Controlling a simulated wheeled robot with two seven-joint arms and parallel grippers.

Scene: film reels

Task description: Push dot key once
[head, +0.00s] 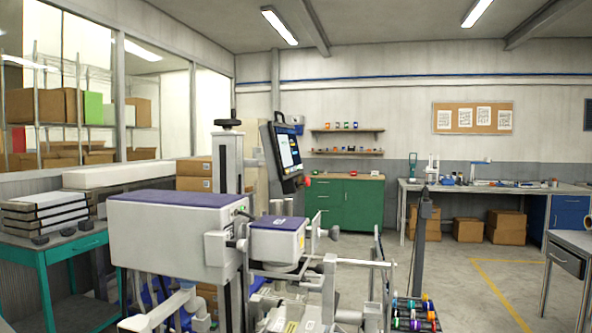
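A dark-framed screen panel (287,151) is mounted on a tall white and grey machine (176,237) near the middle of the head view. The panel is turned partly away to the right, so its lit face shows at a slant. Pale and dark areas show on it, but they are too small to read. I cannot make out a dot key. A red knob sits at the panel's lower right. I cannot pick out either of my grippers in this view.
A teal table (62,262) with stacked flat cases stands at the left. A green cabinet (345,203) is behind the machine. A rack of colourful reels (414,314) is at the lower middle. Open floor lies to the right, before a long bench (480,190).

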